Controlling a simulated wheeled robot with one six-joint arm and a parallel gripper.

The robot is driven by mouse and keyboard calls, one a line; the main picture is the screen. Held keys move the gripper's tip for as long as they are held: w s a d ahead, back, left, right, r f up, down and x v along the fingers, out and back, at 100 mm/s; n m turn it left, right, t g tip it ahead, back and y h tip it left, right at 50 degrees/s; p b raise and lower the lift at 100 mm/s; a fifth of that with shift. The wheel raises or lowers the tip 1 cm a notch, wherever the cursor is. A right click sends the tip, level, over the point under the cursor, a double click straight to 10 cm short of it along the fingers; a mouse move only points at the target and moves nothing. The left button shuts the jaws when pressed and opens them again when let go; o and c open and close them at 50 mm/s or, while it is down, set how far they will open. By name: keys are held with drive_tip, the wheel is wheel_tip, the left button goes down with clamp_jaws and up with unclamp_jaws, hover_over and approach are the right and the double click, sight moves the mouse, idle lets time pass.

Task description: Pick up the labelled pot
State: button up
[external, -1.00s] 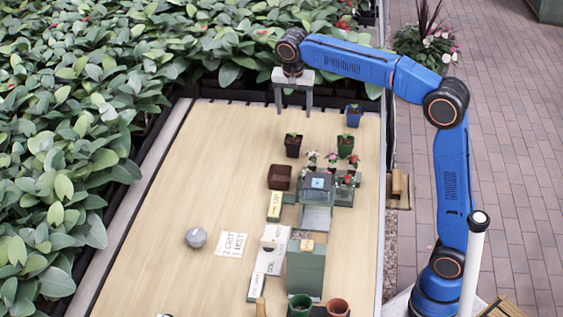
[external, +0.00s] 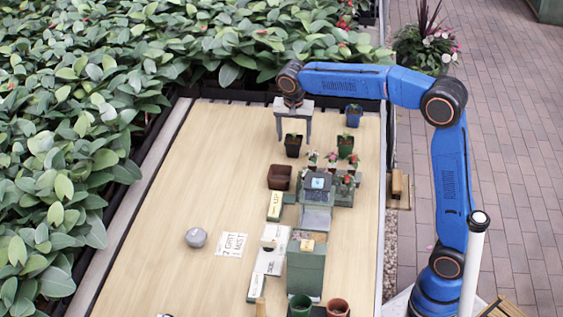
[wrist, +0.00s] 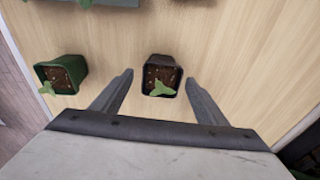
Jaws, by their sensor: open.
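A dark pot (external: 293,150) with soil and a green seedling stands upright on the wooden bench, near its far end. It also shows in the wrist view (wrist: 150,84). My gripper (external: 294,138) is open above this pot. In the wrist view the pot appears between the two spread fingers (wrist: 160,77), with a gap on each side. A green pot (external: 345,153) with a seedling stands to its right; it shows at the left of the wrist view (wrist: 46,78). A blue pot (external: 353,119) stands farther back. I can make out no label on any of these pots.
A brown container (external: 279,184) stands nearer on the bench (external: 170,230), beside several small flower pots and a dark device (external: 318,181). A grey round object (external: 196,238) and a printed sheet (external: 231,245) lie left. The bench's left side is mostly clear.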

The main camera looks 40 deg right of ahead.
sight(294, 139)
drive_tip(key=f, duration=0.4)
drive_tip(key=shift+w+d, duration=0.15)
drive_tip(key=shift+w, duration=0.2)
drive_tip(key=c, duration=1.1)
